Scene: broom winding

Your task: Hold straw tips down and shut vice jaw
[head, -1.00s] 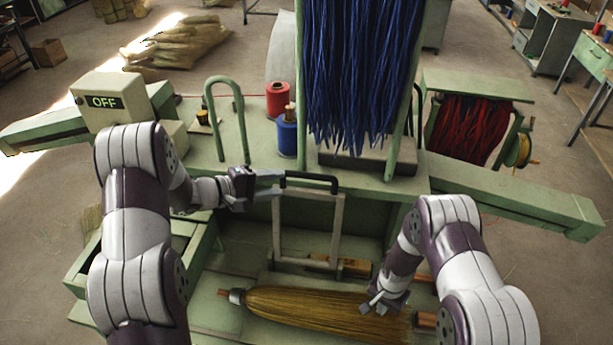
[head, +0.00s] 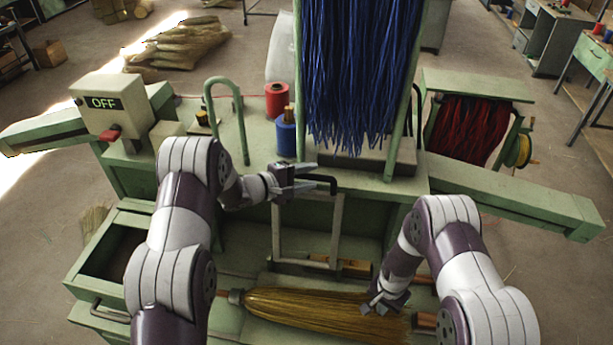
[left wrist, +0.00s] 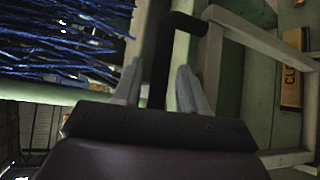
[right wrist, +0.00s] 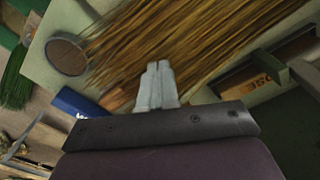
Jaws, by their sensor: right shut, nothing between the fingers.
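The straw broom (head: 310,303) lies flat across the machine bed, its straw tips toward the right; it also shows in the right wrist view (right wrist: 200,40). My right gripper (head: 370,308) is shut and empty, its fingertips at the straw near the tips (right wrist: 157,68). The vice jaw's upright grey frame (head: 337,222) stands behind the broom, topped by a black handle (head: 328,179). My left gripper (head: 311,179) is open at this handle. In the left wrist view its fingers (left wrist: 157,75) are apart, with the black handle (left wrist: 163,60) between them; whether they touch it is unclear.
A yellow plate (left wrist: 290,85) with partly readable lettering is beside the frame. Blue strands (head: 355,80) hang above and behind the handle. Red and blue spools (head: 277,98) stand on the machine top. A box marked OFF (head: 105,103) is at left, above an open drawer (head: 110,250).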

